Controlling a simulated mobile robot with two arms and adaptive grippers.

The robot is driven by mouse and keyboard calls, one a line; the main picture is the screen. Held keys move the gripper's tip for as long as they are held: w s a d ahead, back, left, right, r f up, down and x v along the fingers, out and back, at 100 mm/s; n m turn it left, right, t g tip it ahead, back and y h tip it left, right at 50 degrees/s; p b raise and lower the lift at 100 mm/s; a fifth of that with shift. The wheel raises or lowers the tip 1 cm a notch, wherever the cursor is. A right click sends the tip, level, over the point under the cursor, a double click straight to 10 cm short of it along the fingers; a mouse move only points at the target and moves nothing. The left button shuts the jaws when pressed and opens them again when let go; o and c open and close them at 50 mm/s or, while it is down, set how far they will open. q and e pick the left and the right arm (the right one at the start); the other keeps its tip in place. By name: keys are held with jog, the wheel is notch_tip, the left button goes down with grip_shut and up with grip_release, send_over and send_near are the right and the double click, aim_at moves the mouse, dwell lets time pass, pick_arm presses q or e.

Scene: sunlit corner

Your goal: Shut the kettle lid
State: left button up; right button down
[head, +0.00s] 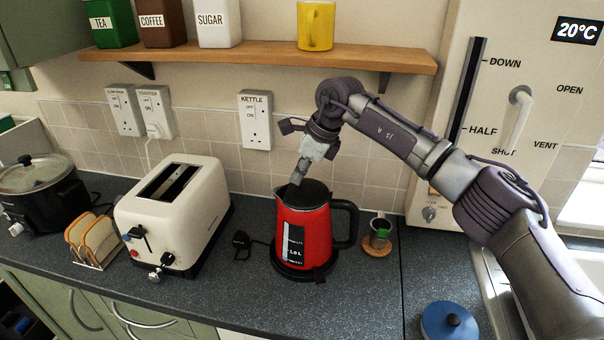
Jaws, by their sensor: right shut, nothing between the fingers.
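A red kettle (309,236) with a black handle on its right stands upright on a black base on the dark worktop. Its dark lid (308,193) lies across the top and looks down flat, though the gripper covers part of its left side. My right gripper (297,181) is shut and empty, pointing down at the left part of the lid. The fingertips are at the lid or just above it; I cannot tell if they touch. My left gripper is not in view.
A cream toaster (188,222) and a toast rack (92,240) stand to the left. A wooden shelf (260,54) with canisters and a yellow mug (316,25) runs above. A blue lid (448,322) lies front right.

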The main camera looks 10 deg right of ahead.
jog(key=shift+s+f, duration=0.1)
jog(key=shift+f, duration=0.2)
